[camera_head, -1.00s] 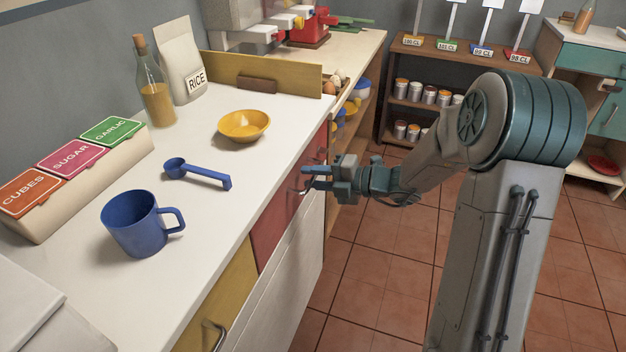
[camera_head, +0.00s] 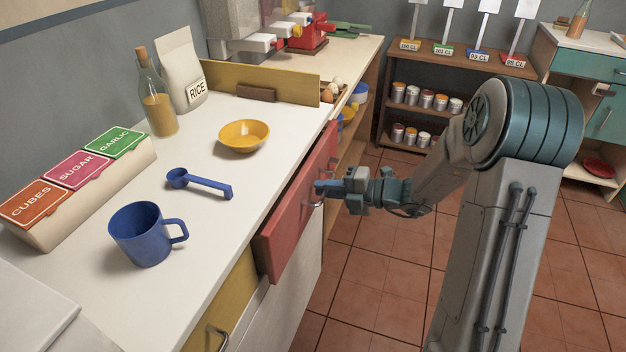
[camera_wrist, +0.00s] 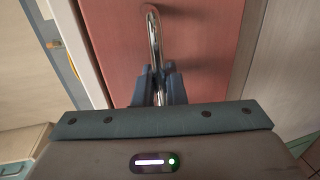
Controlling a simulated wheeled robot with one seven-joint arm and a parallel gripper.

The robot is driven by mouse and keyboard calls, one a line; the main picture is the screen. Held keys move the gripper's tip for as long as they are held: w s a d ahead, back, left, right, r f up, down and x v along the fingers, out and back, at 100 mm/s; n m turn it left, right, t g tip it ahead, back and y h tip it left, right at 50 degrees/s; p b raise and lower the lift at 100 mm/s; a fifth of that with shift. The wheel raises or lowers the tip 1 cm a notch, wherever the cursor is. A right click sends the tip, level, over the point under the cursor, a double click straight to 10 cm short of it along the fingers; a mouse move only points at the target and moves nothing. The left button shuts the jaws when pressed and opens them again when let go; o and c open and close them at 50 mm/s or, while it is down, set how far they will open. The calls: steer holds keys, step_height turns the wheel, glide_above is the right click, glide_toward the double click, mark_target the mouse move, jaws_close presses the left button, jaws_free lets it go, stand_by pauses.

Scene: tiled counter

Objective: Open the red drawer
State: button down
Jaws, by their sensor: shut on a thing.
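The red drawer (camera_head: 283,228) is under the white counter and stands partly pulled out, its front clear of the cabinet face. Its metal handle (camera_wrist: 154,38) runs lengthwise in the wrist view, with the red front (camera_wrist: 198,45) behind it. My gripper (camera_head: 322,190) is at the handle, with its fingers (camera_wrist: 158,85) closed around the bar. The fingers hide part of the handle. The inside of the drawer is mostly hidden from the head camera.
A yellow drawer (camera_head: 222,312) with its own handle is nearer on the same cabinet. A blue mug (camera_head: 140,236), blue spoon (camera_head: 205,185) and yellow bowl (camera_head: 243,137) stand on the counter (camera_head: 90,295). The tiled floor (camera_head: 370,275) beside the cabinet is clear.

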steer(key=f+p+v, duration=0.2)
steer(key=p+v, duration=0.3)
steer(key=v, duration=0.6)
steer(key=d+f+p+v, duration=0.1)
steer(key=f+p+v, duration=0.1)
steer(key=p+v, duration=0.4)
steer(key=shift+f+v, duration=0.35)
steer(key=shift+v, duration=2.1)
steer(key=shift+s, duration=0.2)
steer(key=c, duration=1.6)
jaws_free()
steer(key=shift+d, duration=0.1)
steer(key=v, duration=1.3)
steer(key=shift+d, duration=0.3)
steer(key=shift+s, duration=0.1)
